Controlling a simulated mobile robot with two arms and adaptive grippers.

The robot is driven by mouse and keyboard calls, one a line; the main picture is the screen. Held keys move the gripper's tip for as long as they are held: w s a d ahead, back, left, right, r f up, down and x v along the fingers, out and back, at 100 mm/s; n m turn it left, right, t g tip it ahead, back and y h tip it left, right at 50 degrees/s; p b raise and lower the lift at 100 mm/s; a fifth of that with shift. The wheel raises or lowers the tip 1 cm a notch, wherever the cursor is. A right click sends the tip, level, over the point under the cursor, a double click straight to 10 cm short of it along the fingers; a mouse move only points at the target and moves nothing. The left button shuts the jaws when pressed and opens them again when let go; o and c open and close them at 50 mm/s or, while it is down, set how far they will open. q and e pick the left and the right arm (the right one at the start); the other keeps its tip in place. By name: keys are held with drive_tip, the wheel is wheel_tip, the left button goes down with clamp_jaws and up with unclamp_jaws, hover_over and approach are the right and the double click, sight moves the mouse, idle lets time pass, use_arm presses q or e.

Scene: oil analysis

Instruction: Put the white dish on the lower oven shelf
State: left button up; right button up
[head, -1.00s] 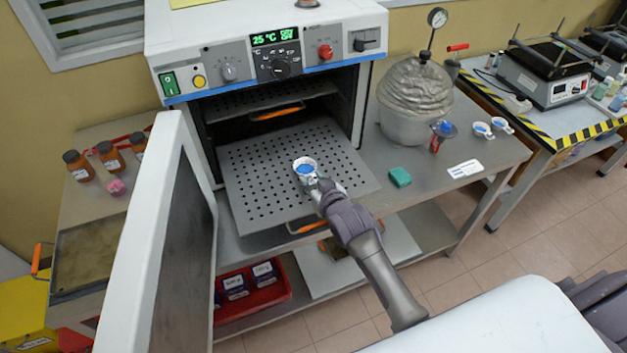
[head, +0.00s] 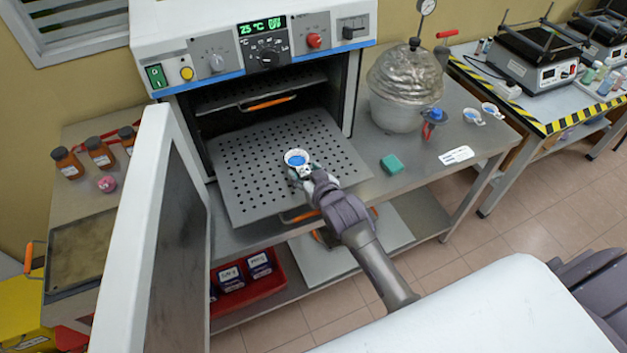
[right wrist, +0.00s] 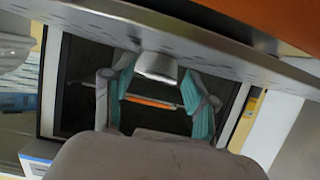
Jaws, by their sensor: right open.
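The white dish (head: 297,158), with blue inside, stands upright on the pulled-out perforated lower oven shelf (head: 250,185), near its front right. My right gripper (head: 302,176) is just in front of the dish. In the right wrist view the picture is turned over, and the dish (right wrist: 156,68) shows between the spread teal-padded fingers of the gripper (right wrist: 158,88). The fingers look apart from the dish. My left gripper is not in view.
The white oven door (head: 135,230) stands open at left. The upper shelf (head: 260,88) is inside the oven. A foil-wrapped vessel (head: 400,90), a teal block (head: 390,164) and two small dishes (head: 473,116) stand on the bench at right.

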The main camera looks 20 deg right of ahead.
drive_tip(key=b+v, duration=0.1)
drive_tip(key=v, duration=1)
drive_tip(key=shift+s, duration=0.25)
drive_tip(key=shift+d+r, duration=0.1)
drive_tip(key=shift+r, duration=0.05)
